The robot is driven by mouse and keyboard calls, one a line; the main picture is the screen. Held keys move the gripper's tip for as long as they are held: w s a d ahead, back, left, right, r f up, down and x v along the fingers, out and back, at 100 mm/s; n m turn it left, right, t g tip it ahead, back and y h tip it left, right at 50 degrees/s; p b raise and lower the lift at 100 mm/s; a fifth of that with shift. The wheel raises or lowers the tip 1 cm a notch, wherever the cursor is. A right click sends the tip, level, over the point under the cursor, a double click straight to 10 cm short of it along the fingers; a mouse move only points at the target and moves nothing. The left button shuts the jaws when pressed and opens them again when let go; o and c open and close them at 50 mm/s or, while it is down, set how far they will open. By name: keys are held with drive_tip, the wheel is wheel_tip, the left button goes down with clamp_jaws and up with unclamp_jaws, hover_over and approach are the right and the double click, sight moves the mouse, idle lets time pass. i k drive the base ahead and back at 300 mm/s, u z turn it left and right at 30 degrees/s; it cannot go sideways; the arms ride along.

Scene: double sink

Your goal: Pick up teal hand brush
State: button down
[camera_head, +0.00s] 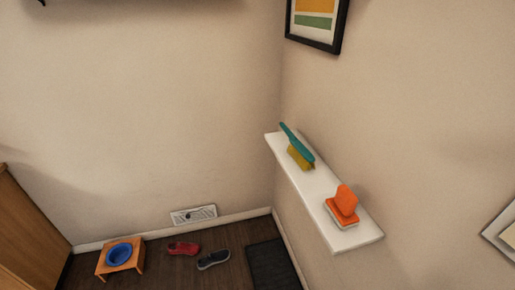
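The teal hand brush (297,144) lies on a white wall shelf (324,205), near the shelf's far end. Its teal handle points up and to the left, and its yellow bristles face down onto the shelf. My gripper does not show in the head view.
An orange brush with pale bristles (343,204) sits on the near part of the shelf, with bare shelf between the two. On the floor are a blue bowl (119,254) in a wooden stand, a red shoe (183,248), a dark shoe (214,259) and a dark mat (271,264).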

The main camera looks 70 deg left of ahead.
sight(298, 145)
drive_tip(key=u, duration=2.2)
drive_tip(key=k, duration=0.6)
drive_tip(key=u, duration=0.75)
drive_tip(key=i, duration=1)
drive_tip(key=u, duration=0.45)
drive_tip(key=i, duration=1.55)
drive_tip(key=z, duration=0.6)
